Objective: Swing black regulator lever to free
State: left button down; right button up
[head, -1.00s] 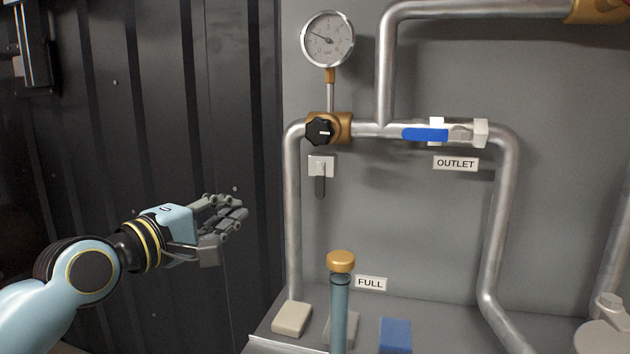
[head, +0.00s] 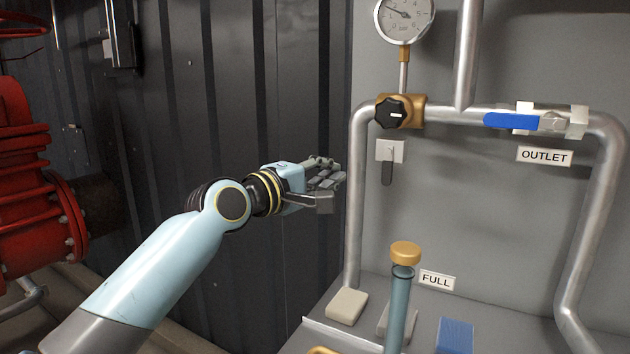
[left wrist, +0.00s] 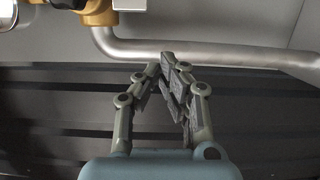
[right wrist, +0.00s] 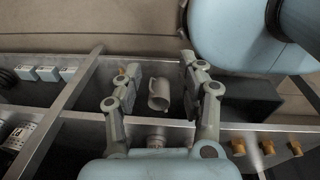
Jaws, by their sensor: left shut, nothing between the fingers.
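A vertical pipe (head: 358,210) runs between my left gripper and the lever. The blue outlet handle (head: 512,122) is to the right, and a brass-capped tube (head: 404,255) stands below. A pale mug (right wrist: 159,95) lies in a tray below my right gripper.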

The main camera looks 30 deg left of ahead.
aim_at(388, 166)
pick_arm(q)
jog(key=w+d, duration=0.2)
jog(key=d, duration=0.1)
jog(key=w+d, duration=0.1)
jog(key=d, duration=0.1)
jog(key=shift+w+p, duration=0.15)
jog(key=shift+p, duration=0.15)
